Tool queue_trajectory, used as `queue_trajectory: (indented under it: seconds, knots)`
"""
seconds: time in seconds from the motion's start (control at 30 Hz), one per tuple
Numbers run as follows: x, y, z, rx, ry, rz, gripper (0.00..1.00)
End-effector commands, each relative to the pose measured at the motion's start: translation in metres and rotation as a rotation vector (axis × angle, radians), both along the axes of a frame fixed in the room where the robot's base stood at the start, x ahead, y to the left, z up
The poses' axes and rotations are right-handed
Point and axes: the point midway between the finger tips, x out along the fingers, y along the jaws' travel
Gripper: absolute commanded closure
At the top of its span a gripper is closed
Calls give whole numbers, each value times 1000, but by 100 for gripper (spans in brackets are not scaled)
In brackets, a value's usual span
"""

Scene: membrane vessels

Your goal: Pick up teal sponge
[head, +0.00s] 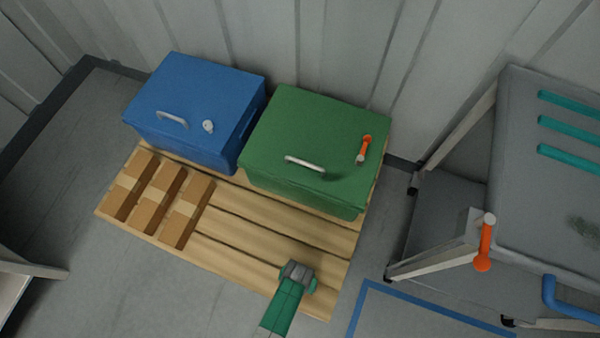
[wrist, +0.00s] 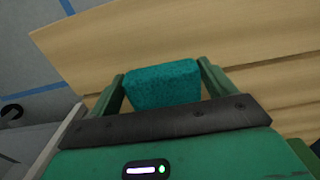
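The teal sponge (wrist: 162,84) is a rough-textured block. In the wrist view it sits between the two green fingers of my gripper (wrist: 162,80), near their tips. Both fingers appear to touch its sides, so my gripper looks shut on it. Pallet boards lie behind the sponge; I cannot tell how far it is above them. In the head view my gripper (head: 297,284) is over the front right part of the wooden pallet (head: 240,262), and the sponge cannot be made out there.
A blue box (head: 195,105) and a green box (head: 315,140) with handles stand at the pallet's back. Several brown cartons (head: 157,195) lie at its left. A grey cart (head: 530,190) with teal strips and an orange handle (head: 485,245) stands at right. The pallet's front middle is clear.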

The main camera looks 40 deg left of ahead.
Motion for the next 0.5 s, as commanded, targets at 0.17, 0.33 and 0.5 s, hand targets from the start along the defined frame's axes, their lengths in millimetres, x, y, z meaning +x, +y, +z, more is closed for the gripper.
queue_trajectory:
  seconds: [0.17,0.33,0.5]
  knots:
    - [0,0,0,0,0,0,40]
    - [0,0,1,0,0,0,40]
    - [0,0,13,0,-1,0,40]
